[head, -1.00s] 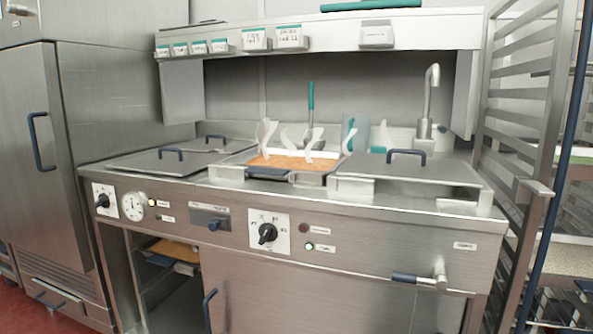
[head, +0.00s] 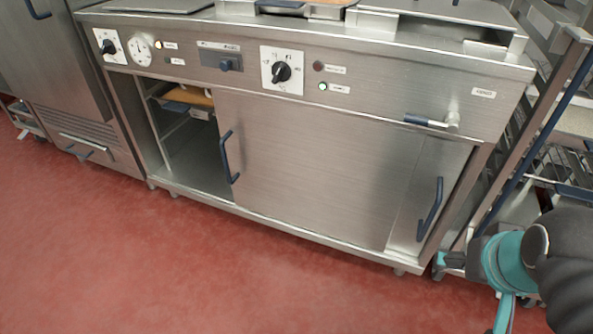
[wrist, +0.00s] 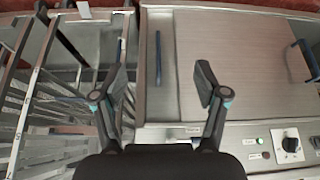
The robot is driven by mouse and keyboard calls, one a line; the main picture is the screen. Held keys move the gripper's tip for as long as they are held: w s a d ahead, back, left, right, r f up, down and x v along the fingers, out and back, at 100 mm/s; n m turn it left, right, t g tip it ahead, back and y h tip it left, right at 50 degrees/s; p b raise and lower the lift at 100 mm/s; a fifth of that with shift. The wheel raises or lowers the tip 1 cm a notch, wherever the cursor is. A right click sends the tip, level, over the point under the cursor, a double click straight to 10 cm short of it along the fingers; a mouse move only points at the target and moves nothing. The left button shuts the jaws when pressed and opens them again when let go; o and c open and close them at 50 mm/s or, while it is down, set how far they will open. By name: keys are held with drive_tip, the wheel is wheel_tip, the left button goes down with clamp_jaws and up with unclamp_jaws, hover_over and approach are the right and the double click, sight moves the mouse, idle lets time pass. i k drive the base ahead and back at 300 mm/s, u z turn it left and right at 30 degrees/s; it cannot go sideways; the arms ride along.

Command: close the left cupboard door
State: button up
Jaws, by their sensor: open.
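The left cupboard door (head: 300,165) is a brushed-steel sliding panel with a blue bar handle (head: 228,157) near its left edge. It stands slid to the right, leaving the left part of the cupboard open. In the wrist view the panel (wrist: 235,60) appears turned over, with its handle (wrist: 306,58) at the right edge. The right door (head: 410,200) shows as a strip beside it, with its own blue handle (head: 430,210). My gripper (wrist: 163,80) is open and empty, its fingers apart from both handles. In the head view my arm is at the lower right.
The opening (head: 190,145) holds a shelf with an orange-brown tray (head: 188,96). A control panel with knobs (head: 282,72) and a projecting lever (head: 432,122) lies above the doors. A steel rack (head: 535,110) stands at the right. The red floor (head: 200,265) in front is clear.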

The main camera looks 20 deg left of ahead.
sight(347, 179)
drive_tip(key=z, duration=0.05)
drive_tip(key=k, duration=1.15)
drive_tip(key=u, duration=0.75)
drive_tip(key=i, duration=1.35)
drive_tip(key=z, duration=0.8)
